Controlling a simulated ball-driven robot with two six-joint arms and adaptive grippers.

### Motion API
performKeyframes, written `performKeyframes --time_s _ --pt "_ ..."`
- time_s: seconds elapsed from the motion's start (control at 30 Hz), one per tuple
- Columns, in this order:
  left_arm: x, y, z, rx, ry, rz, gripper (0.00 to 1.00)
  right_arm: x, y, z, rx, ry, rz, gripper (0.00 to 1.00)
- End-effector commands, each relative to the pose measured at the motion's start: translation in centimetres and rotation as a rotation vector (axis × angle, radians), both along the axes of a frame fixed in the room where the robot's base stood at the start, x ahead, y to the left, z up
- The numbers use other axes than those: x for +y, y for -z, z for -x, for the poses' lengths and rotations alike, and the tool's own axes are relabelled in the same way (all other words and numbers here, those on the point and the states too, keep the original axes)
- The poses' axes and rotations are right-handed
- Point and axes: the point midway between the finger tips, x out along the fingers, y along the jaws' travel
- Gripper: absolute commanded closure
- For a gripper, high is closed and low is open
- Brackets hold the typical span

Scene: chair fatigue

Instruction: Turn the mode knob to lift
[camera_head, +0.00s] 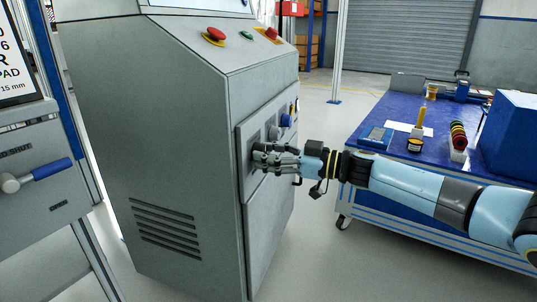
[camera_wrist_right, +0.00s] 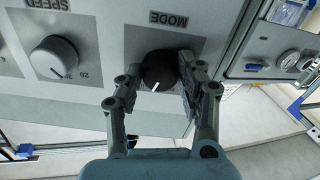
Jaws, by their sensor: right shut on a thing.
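The mode knob (camera_wrist_right: 158,68) is black and round with a white pointer line, on a grey plate under the upside-down word MODE in the right wrist view. Its pointer faces down and slightly left in that picture. My right gripper (camera_wrist_right: 160,85) is shut on the knob, with one finger on each side. In the head view my right gripper (camera_head: 262,158) reaches from the right to the panel (camera_head: 242,165) on the grey cabinet's side, and its fingers hide the knob. I cannot read any lift mark. My left gripper is not in view.
A grey speed knob (camera_wrist_right: 55,57) sits beside the mode plate. The grey cabinet (camera_head: 165,120) has red buttons (camera_head: 214,35) on top. A blue-topped bench (camera_head: 385,155) with tools stands at the right. Open floor lies between cabinet and bench.

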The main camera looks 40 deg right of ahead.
Motion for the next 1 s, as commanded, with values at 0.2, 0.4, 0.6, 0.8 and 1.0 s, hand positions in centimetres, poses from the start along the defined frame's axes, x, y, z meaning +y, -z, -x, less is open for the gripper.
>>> performKeyframes --time_s 0.2,0.4,0.6,0.8,1.0 --pt "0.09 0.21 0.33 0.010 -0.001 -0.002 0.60 -0.02 -0.05 -0.01 -0.056 0.000 0.082 0.94" --pt "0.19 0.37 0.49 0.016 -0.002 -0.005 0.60 -0.06 -0.06 -0.03 -0.148 0.000 0.216 0.94" --pt "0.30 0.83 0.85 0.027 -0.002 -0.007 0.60 -0.10 -0.02 -0.04 -0.256 0.000 0.374 0.94" --pt "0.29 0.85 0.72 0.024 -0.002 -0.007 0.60 -0.12 0.00 -0.06 -0.363 0.000 0.530 0.94" --pt "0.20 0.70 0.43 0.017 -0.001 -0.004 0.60 -0.12 0.03 -0.05 -0.470 -0.001 0.686 0.94"
